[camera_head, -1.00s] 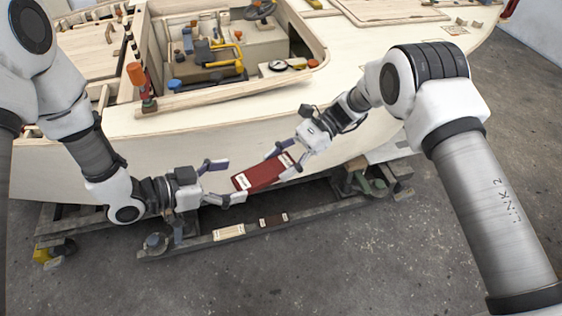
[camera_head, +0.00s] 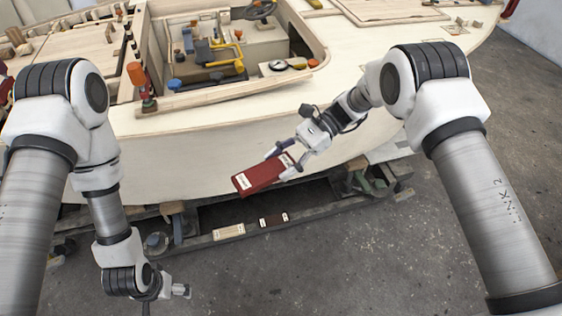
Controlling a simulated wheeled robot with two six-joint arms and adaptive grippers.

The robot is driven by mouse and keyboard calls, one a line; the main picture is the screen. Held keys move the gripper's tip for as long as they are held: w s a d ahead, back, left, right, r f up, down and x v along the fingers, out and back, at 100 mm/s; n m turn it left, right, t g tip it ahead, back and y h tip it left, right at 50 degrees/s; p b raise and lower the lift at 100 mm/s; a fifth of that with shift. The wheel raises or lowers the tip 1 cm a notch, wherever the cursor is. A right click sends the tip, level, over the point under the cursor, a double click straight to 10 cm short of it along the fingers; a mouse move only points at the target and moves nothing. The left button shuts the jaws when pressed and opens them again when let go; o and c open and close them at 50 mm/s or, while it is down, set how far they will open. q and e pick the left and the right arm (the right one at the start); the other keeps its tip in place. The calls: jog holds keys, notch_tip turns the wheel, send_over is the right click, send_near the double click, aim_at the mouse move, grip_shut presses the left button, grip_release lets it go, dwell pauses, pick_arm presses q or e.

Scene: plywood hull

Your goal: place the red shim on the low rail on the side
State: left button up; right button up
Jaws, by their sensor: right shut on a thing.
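The red shim (camera_head: 262,174) is a flat dark red block with pale labels. My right gripper (camera_head: 283,158) is shut on its upper right end and holds it tilted in front of the hull side, above the rail in the picture. The low rail (camera_head: 193,244) is a dark beam running along the hull's foot, with a pale block and a dark brown block on it. My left gripper (camera_head: 183,291) is at the lower left, apart from the shim and the rail. Its fingers are small and unclear here.
The pale block (camera_head: 229,232) and the dark brown block (camera_head: 273,220) sit on the rail below the shim. The plywood hull (camera_head: 190,155) stands behind. Clamp-like fittings stand near both ends of the visible rail. The grey floor (camera_head: 360,265) in front is clear.

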jog(key=shift+w+d+r, duration=0.15)
jog(key=shift+w+r, duration=0.05)
jog(key=shift+r, duration=0.15)
jog(key=d+r+m+t+y, duration=0.2)
jog(key=d+r+m+t, duration=0.3)
jog(key=d+m+t, duration=0.65)
pick_arm(q)
jog(key=shift+g, duration=0.6)
jog(key=s, duration=0.1)
jog(key=s+f, duration=0.1)
jog(key=s, duration=0.1)
jog(key=s+f, duration=0.1)
jog(key=shift+s+d+f, duration=0.25)
jog(key=shift+s, duration=0.15)
pick_arm(e)
jog(key=s+d+f+m+t+h, duration=0.1)
jog(key=s+d+f+t+h, duration=0.1)
jog(key=s+d+f, duration=0.4)
jog(key=shift+s+f+m+t+h, duration=0.35)
jog(key=shift+s+f+t, duration=0.2)
jog(key=shift+s+f, duration=0.35)
jog(key=shift+s+a+r, duration=0.1)
jog(key=shift+r, duration=0.05)
